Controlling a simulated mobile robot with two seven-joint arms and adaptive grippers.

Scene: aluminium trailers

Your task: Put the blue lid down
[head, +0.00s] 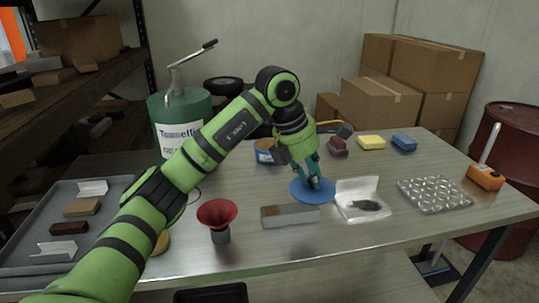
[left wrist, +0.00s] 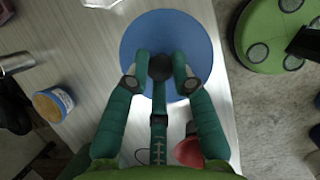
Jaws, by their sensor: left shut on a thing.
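The blue lid (head: 298,191) is a flat round disc with a black knob, level at about the tabletop near the middle of the table (head: 350,236). I cannot tell whether it touches the surface. My left gripper (head: 313,184) points down from above, shut on the lid's knob. The left wrist view shows the two green fingers on either side of the black knob, with the blue lid (left wrist: 165,28) beneath. A blue tub with a tan top (head: 265,152) stands behind it, and also shows in the left wrist view (left wrist: 52,104). My right gripper is not in view.
A grey metal block (head: 290,216) and an open clear case (head: 362,206) lie close in front of the lid. A red funnel (head: 217,214) stands to the left. Bare tabletop lies behind the case.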

